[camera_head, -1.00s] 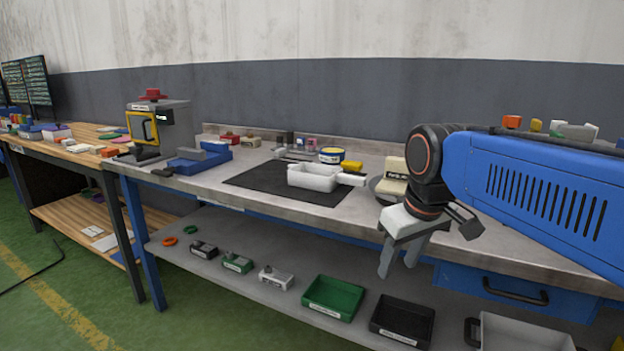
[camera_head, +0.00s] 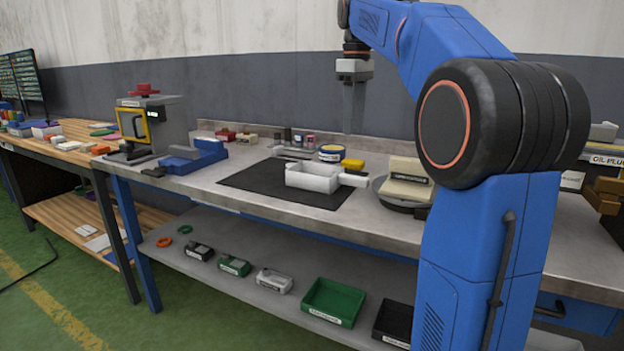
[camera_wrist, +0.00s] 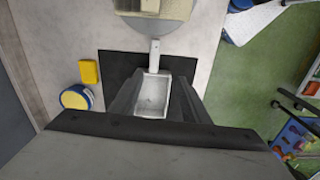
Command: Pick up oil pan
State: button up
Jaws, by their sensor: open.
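The oil pan appears to be the white rectangular pan with a short handle (camera_head: 313,178). It lies on a black mat (camera_head: 255,180) on the workbench, with its handle pointing right. My gripper (camera_head: 350,130) hangs fingers down above the bench, higher than the pan. In the wrist view the pan (camera_wrist: 152,97) shows between the two dark fingers of my gripper (camera_wrist: 155,90), its handle pointing up the picture. The gripper is open and empty. The fingers hide parts of the mat, and possibly the pan's side edges.
A round turntable (camera_head: 402,196) with a beige block stands right of the pan. A yellow block (camera_head: 351,164) and a blue-and-yellow tin (camera_head: 332,152) sit behind it. A grey machine (camera_head: 158,128) and blue fixture (camera_head: 194,157) stand left. Bins, including a green one (camera_head: 334,301), fill the lower shelf.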

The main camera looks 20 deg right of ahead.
jog(key=w, duration=0.2)
send_over(348, 175)
jog(key=shift+n, duration=0.3)
notch_tip(348, 175, down, 11)
jog(key=shift+s+f, duration=0.1)
jog(key=shift+s, duration=0.05)
jog(key=shift+f, duration=2.75)
jog(key=shift+w, duration=0.2)
grip_shut()
